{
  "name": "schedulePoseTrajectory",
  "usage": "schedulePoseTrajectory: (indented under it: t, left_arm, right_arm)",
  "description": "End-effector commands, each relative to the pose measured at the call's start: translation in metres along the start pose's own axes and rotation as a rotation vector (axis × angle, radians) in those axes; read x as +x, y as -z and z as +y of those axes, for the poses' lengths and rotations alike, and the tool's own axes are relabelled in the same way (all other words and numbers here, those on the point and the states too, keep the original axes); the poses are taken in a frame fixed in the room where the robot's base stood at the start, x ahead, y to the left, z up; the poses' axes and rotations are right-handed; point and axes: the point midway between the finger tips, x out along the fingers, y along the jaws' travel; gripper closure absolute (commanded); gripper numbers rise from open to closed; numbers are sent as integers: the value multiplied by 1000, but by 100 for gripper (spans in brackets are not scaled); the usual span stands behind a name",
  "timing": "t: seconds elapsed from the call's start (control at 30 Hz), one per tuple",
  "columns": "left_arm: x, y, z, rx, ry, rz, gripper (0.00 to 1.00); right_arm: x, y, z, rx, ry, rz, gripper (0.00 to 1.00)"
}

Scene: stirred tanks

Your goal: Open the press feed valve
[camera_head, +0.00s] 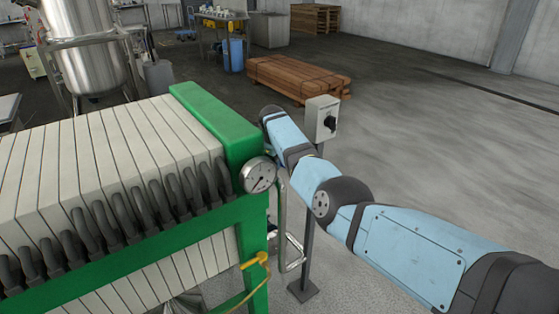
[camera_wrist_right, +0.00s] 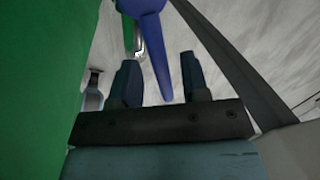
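In the right wrist view a blue lever (camera_wrist_right: 152,55), which looks like the press feed valve's handle, hangs down from the top edge beside a shiny metal pipe (camera_wrist_right: 138,38). My right gripper (camera_wrist_right: 159,72) is open, with its two dark fingers on either side of the lever's lower end. Gaps show on both sides of the lever; I cannot tell its depth between the fingers. In the head view my right arm reaches in from the right to beside the green filter press (camera_head: 225,130); its gripper and the blue lever are hidden there. My left gripper is not in view.
A round gauge (camera_head: 258,175) and a yellow handle (camera_head: 256,261) sit at the press's end. A grey switch box (camera_head: 321,119) stands on a post by my right arm. Brown timber (camera_head: 298,77) lies behind. The floor at right is clear.

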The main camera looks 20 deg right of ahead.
Motion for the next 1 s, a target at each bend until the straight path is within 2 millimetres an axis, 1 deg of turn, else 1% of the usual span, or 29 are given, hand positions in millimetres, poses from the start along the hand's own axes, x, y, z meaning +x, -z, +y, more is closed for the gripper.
schedulePoseTrajectory:
  t: [0.23,0.37,0.47,0.6,0.8,0.9,1.0]
  left_arm:
    - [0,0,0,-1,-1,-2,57]
    - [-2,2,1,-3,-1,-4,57]
    - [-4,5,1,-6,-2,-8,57]
    - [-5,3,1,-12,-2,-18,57]
    - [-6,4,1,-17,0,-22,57]
    - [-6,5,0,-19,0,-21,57]
    - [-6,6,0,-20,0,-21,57]
  right_arm:
    - [-2,0,0,0,0,-1,58]
    - [-14,0,0,1,1,-2,58]
    - [-33,0,-1,2,2,-3,58]
    - [-66,-1,-1,2,2,-4,58]
    - [-108,-1,0,0,2,-3,58]
    - [-122,0,0,0,1,-2,58]
    - [-132,0,0,0,0,-1,58]
